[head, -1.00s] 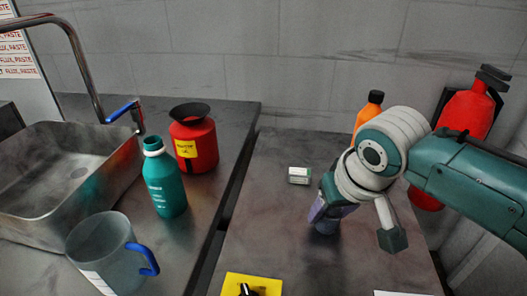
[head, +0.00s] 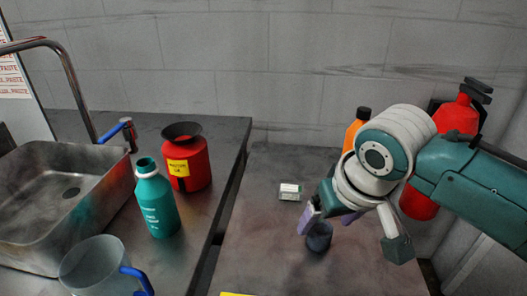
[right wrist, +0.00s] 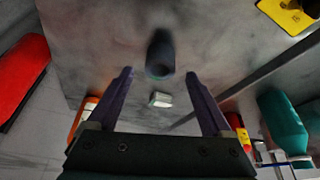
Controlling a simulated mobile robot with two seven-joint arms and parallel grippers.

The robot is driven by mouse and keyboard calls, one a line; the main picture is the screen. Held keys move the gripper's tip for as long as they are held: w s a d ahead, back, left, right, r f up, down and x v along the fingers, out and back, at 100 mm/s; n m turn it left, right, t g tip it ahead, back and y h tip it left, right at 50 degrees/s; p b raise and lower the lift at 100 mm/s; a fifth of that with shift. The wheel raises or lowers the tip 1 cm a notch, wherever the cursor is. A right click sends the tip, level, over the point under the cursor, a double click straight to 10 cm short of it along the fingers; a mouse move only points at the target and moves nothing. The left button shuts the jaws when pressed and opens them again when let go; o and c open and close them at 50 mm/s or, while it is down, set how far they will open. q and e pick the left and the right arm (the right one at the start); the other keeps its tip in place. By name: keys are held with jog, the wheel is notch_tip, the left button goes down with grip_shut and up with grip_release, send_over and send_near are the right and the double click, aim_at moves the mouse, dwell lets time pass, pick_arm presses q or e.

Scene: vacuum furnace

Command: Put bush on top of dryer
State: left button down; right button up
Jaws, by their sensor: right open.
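A short dark blue-grey cylinder, which I take for the bush (head: 319,237), stands on the right-hand bench. It also shows in the right wrist view (right wrist: 160,52). My right gripper (head: 328,221) is open just above it, its purple fingers apart with nothing between them. In the right wrist view my right gripper (right wrist: 158,75) has the cylinder ahead of its fingertips. A small white and green box (head: 290,192) lies behind the cylinder. I cannot tell which object is the dryer. My left gripper is not in view.
On the left bench are a sink (head: 70,205), a teal bottle (head: 157,205), a red container (head: 187,165) and a jug (head: 95,268). An orange bottle (head: 352,135) and a red extinguisher (head: 456,119) are behind my right arm. A yellow item (right wrist: 290,15) lies on the right-hand bench.

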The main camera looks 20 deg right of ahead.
jog(key=d+p+v, duration=0.1)
jog(key=p+v, duration=0.1)
jog(key=v, duration=0.6)
jog(key=s+a+n, duration=0.2)
jog(key=s+a, duration=0.1)
jog(key=s, duration=0.5)
jog(key=s+a+n+y, duration=0.1)
jog(key=s+a+n, duration=0.1)
jog(key=s, duration=0.6)
jog(key=shift+s+a+r+g, duration=0.2)
jog(key=shift+a+r+g, duration=0.15)
jog(key=shift+a, duration=0.25)
notch_tip(320, 180, up, 38)
jog(key=p, duration=3.8)
jog(key=shift+r, duration=0.1)
